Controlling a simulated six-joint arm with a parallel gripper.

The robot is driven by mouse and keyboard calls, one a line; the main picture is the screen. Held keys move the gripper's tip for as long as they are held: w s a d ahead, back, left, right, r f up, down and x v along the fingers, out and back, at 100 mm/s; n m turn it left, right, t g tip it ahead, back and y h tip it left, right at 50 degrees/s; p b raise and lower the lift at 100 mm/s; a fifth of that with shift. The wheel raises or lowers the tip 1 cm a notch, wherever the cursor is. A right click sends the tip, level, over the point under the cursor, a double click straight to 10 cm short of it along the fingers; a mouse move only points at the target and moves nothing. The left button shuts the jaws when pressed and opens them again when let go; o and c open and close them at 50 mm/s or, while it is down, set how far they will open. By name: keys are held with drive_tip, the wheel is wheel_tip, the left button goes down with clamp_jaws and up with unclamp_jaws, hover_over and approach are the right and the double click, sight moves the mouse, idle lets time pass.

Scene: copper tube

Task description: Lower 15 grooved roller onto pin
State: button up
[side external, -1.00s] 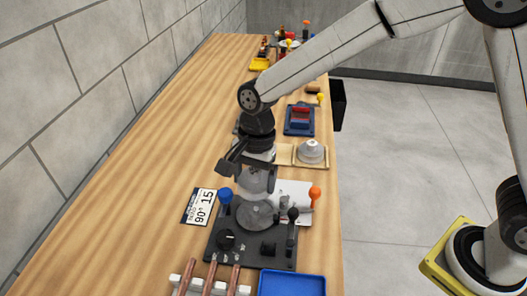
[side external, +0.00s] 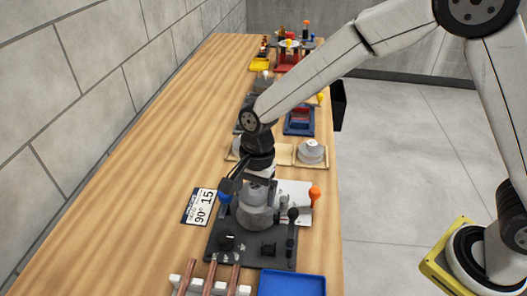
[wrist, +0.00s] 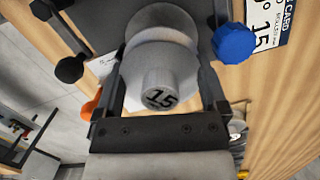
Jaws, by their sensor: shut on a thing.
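The grey grooved roller (side external: 257,215), with "15" on the end of its stem (wrist: 160,97), is between my gripper's two fingers. My gripper (wrist: 162,72) is shut on it, with one finger on each side. In the side view my gripper (side external: 258,190) is above the dark bending plate (side external: 222,252). The roller is upright over the round disc of the plate; the disc (wrist: 162,22) shows behind it in the wrist view. The pin is hidden under the roller. I cannot tell whether the roller touches the disc.
A blue knob (wrist: 234,42) stands close beside my finger. A black-knobbed lever (side external: 292,216) and an orange knob (side external: 314,192) stand to the right. A printed card (side external: 199,207), copper tubes (side external: 210,277), a blue tray (side external: 292,284) and another roller (side external: 311,150) lie around the plate.

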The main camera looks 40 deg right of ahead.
sight(256, 206)
drive_tip(key=shift+f, duration=0.7)
drive_tip(key=shift+f, duration=1.6)
idle(1.5)
drive_tip(key=o, duration=1.2)
drive_tip(key=shift+w+d+r, duration=0.1)
drive_tip(key=shift+d+r, duration=0.05)
drive_tip(key=shift+r, duration=1.15)
drive_tip(key=shift+w+d+r, duration=0.15)
drive_tip(key=shift+d+r, duration=0.05)
drive_tip(key=shift+r, duration=1.1)
drive_tip(key=shift+w+d+r, duration=0.1)
drive_tip(key=shift+d+r, duration=0.05)
drive_tip(key=shift+r, duration=1.15)
drive_tip(key=shift+d, duration=0.15)
drive_tip(key=s+d+n+t, duration=0.1)
drive_tip(key=s+d+n, duration=0.3)
drive_tip(key=d, duration=0.2)
drive_tip(key=s+d+n+t+h, duration=0.1)
drive_tip(key=s+d+n, duration=0.2)
drive_tip(key=d, duration=0.4)
drive_tip(key=s+d+n+t, duration=0.1)
drive_tip(key=s+d+n, duration=0.3)
drive_tip(key=d+n, duration=0.1)
drive_tip(key=shift+s+d+f+h, duration=0.1)
drive_tip(key=shift+s+d+h, duration=0.25)
drive_tip(key=shift+d, duration=0.4)
